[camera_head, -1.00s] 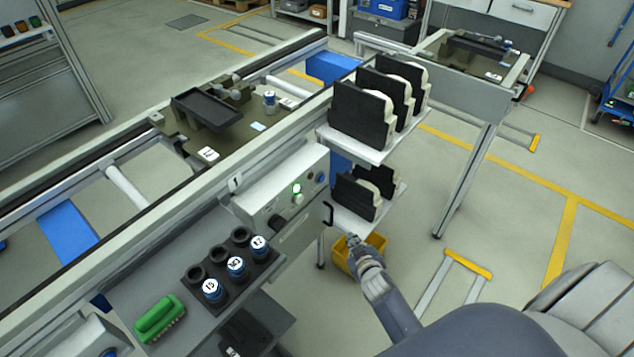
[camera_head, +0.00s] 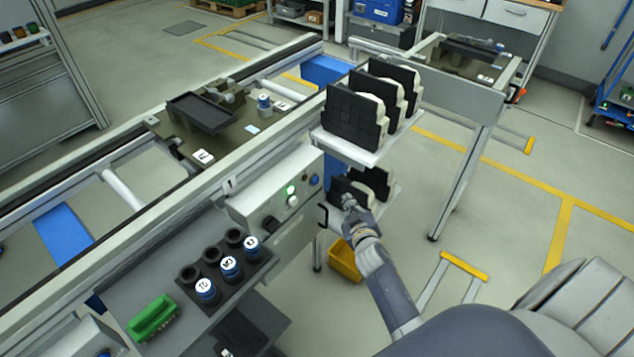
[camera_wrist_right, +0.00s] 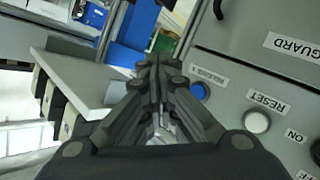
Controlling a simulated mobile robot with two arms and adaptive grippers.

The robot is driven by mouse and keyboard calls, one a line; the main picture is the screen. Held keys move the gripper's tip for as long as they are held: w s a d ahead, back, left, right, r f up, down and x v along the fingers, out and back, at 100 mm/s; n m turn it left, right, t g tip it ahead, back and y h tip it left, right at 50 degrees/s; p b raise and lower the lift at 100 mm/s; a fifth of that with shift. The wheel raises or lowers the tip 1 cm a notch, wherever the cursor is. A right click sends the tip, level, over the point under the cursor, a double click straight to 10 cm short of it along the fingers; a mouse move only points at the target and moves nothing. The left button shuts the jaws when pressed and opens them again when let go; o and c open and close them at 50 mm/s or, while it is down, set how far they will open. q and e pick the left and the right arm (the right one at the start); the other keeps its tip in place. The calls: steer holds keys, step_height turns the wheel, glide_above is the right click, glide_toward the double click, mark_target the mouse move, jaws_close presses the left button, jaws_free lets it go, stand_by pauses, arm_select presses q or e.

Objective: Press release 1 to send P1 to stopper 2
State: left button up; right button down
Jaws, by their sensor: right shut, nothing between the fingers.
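The control box (camera_head: 262,198) on the conveyor's side carries a lit green lamp, a white button, a dark knob and a blue button (camera_head: 315,181). In the right wrist view the blue button (camera_wrist_right: 200,90) sits by an upside-down label reading RELEASE, its number hard to read. A white button (camera_wrist_right: 257,122) is labelled RESET. A dark pallet (camera_head: 180,137) with a black tray and a white tag lies on the conveyor. My right gripper (camera_head: 348,199) is shut and empty, to the right of the box and apart from it. In the wrist view its fingertips (camera_wrist_right: 160,65) are left of the blue button. My left gripper is out of view.
Shelves (camera_head: 350,148) holding black-and-white parts stand close behind my right gripper. A black handle (camera_head: 323,216) sticks out beside the box. A yellow bin (camera_head: 345,262) is below.

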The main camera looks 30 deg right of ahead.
mark_target(315, 180)
steer(key=w+a+b, duration=0.2)
steer(key=w+a, duration=0.1)
steer(key=w, duration=0.4)
steer(key=shift+w+b, duration=0.15)
steer(key=shift+b, duration=0.25)
stand_by(1.1)
steer(key=shift+w+a, duration=0.2)
steer(key=shift+w, duration=0.2)
steer(key=shift+w+a+b, duration=0.2)
steer(key=shift+w+b, duration=0.25)
steer(key=shift+b, duration=0.05)
stand_by(0.5)
stand_by(0.5)
steer(key=shift+s+d+p, duration=0.35)
steer(key=shift+s+p, duration=0.1)
steer(key=shift+s, duration=0.4)
